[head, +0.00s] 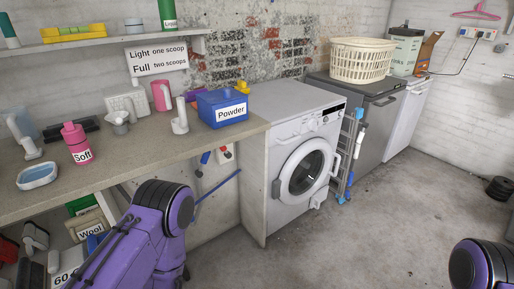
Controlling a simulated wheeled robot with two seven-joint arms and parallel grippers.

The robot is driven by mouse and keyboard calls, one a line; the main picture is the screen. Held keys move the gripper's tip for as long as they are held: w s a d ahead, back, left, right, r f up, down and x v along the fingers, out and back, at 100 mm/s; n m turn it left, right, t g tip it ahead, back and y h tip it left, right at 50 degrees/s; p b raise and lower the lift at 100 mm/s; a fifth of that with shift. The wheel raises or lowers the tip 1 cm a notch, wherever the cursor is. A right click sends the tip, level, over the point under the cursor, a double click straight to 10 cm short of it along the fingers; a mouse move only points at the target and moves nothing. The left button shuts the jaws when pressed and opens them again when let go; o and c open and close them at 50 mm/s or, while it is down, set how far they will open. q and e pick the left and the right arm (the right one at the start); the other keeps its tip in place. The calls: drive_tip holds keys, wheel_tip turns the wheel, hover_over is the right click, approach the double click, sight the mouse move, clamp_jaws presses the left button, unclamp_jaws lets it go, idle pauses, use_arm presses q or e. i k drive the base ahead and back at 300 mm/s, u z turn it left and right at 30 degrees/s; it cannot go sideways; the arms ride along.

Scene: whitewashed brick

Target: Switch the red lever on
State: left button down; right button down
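My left arm comes in at the bottom left, in front of the counter, and part of my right arm shows at the bottom right corner. Neither gripper is in view.
The counter (240,128) holds a blue Powder box (222,108), a pink Soft bottle (76,143) and other items. The washing machine (303,170) stands right of the wall gap. The floor at right is mostly clear.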

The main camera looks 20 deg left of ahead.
sight(227, 154)
drive_tip(key=z, duration=0.05)
drive_tip(key=i, duration=0.95)
drive_tip(key=u, duration=0.65)
